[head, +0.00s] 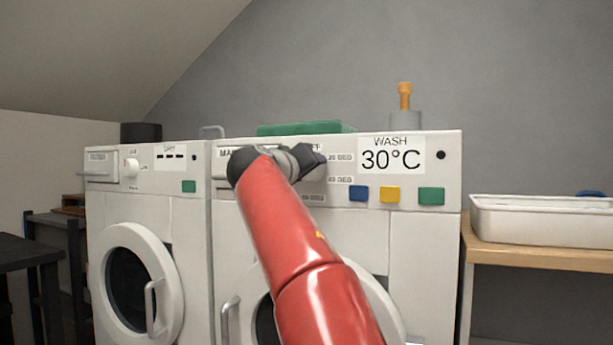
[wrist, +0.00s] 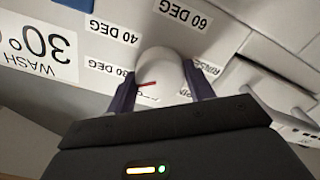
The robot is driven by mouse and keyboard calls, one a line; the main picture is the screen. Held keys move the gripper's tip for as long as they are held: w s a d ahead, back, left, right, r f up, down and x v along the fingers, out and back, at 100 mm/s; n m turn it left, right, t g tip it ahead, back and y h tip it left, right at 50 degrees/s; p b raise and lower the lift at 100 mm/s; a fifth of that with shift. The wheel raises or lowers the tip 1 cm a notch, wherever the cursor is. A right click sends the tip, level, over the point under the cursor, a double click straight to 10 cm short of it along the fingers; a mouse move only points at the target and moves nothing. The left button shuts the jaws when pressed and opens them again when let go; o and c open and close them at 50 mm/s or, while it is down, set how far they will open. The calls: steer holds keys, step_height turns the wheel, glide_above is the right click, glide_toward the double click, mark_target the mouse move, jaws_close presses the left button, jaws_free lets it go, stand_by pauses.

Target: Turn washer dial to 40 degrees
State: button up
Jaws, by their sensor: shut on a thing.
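The washer (head: 420,260) is the right-hand white machine in the head view. Its display reads "WASH 30°C" (head: 391,155) and shows upside down in the wrist view (wrist: 38,47). The white dial (wrist: 165,68) sits between my gripper's two dark fingers (wrist: 160,90), one on each side, and my gripper is shut on it. A red mark on the dial points to the picture's left, on the side of the "30 DEG" label. The "40 DEG" label (wrist: 112,31) is farther up and clear. In the head view my gripper (head: 316,160) hides the dial.
Blue (head: 358,193), yellow (head: 390,194) and green (head: 431,195) buttons sit below the display. A dryer (head: 150,215) stands at left. A green object (head: 300,129) and a grey item with an orange top (head: 405,118) are on the washer. A white tub (head: 540,222) stands at right.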

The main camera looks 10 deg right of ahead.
steer(key=m+b, duration=0.2)
steer(key=m, duration=1)
steer(key=shift+f+m, duration=0.15)
steer(key=shift+m, duration=0.25)
stand_by(0.3)
steer(key=o, duration=1)
steer(key=shift+c, duration=0.2)
steer(key=shift+b, duration=0.3)
steer(key=b+v, duration=0.3)
steer(key=v, duration=0.4)
steer(key=shift+s+a, duration=0.25)
steer(key=shift+s, duration=0.05)
